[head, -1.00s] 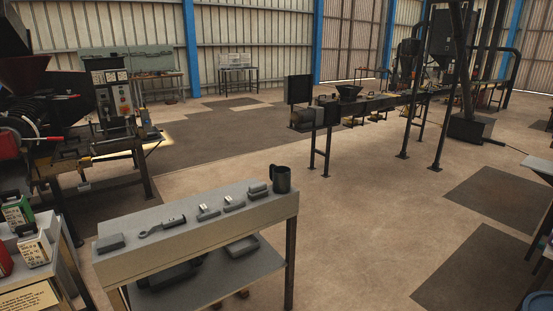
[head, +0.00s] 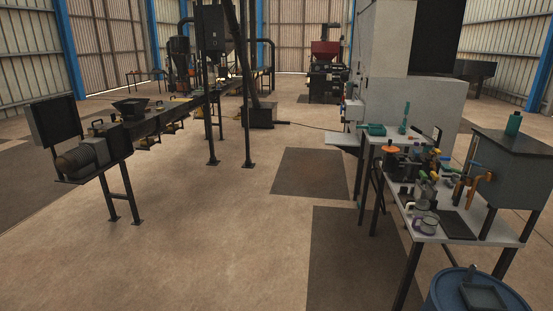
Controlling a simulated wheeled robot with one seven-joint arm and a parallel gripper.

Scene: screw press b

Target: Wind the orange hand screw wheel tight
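A small orange disc (head: 391,149) shows at the right in the head view. It sits on top of a dark device on a light-topped bench (head: 458,231); it looks like the orange hand screw wheel, but it is too small to be sure. How tight it is cannot be told. An orange-yellow pipe or valve part (head: 468,185) is further right, by a grey-green tank. My gripper is not in view.
A blue drum (head: 474,292) stands in front of the bench at the lower right. A tall grey machine cabinet (head: 420,100) rises behind it. A long dark conveyor (head: 150,120) runs along the left. The middle floor (head: 225,230) is clear.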

